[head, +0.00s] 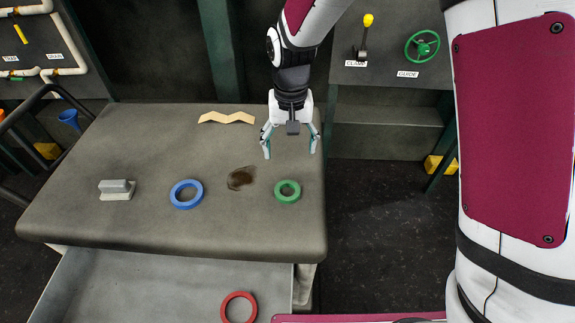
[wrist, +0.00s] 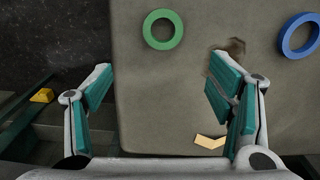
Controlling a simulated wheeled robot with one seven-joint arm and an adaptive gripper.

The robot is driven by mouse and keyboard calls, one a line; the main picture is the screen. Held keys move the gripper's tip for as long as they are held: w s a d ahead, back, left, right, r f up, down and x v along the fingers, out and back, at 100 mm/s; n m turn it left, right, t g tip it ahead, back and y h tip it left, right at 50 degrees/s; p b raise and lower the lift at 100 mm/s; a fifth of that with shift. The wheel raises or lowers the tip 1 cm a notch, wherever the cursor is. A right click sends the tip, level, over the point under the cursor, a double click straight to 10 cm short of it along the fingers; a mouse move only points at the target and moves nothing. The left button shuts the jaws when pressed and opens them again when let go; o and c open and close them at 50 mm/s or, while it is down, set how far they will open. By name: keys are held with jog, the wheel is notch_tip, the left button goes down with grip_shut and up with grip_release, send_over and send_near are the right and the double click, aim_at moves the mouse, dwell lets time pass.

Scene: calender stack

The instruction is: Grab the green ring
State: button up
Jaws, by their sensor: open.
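The green ring (head: 288,199) lies flat on the grey table (head: 150,160), near its right edge in the head view.
A red ring (head: 223,306) lies in the open drawer (head: 150,290) below. A panel with a green handwheel (head: 422,46) stands behind right.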

send_over(287, 192)
jog(key=f, duration=0.9)
jog(key=shift+w+f, duration=0.2)
jog(key=shift+f, duration=0.05)
jog(key=shift+s+f+p, duration=0.15)
jog(key=shift+f+p, duration=0.3)
jog(key=shift+f, duration=2.3)
jog(key=c, duration=1.1)
